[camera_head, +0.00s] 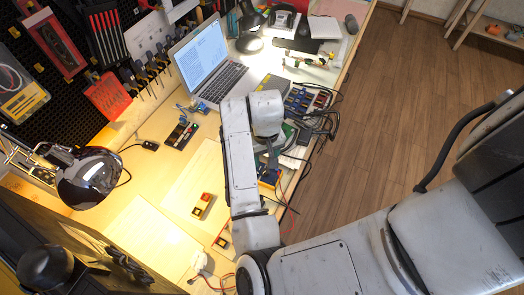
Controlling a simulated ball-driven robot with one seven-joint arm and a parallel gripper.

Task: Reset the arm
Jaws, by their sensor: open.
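My white arm (238,160) reaches over the workbench from the lower right and is bent back on itself. Its wrist end (266,112) is above the right part of the bench. My gripper (271,165) points down toward the bench, small and dark against the clutter, and looks open with nothing seen in it. It is above or close to a blue and yellow device (269,179) with red and black wires. I cannot tell whether they touch. The arm hides part of the bench under it.
An open laptop (208,65), a lit lamp (250,40) and a dark component board (180,134) are on the bench (150,165). A box with colored parts (306,98) and cables is right of my wrist. A pegboard with tools (85,60) stands left. The wooden floor (400,100) is clear.

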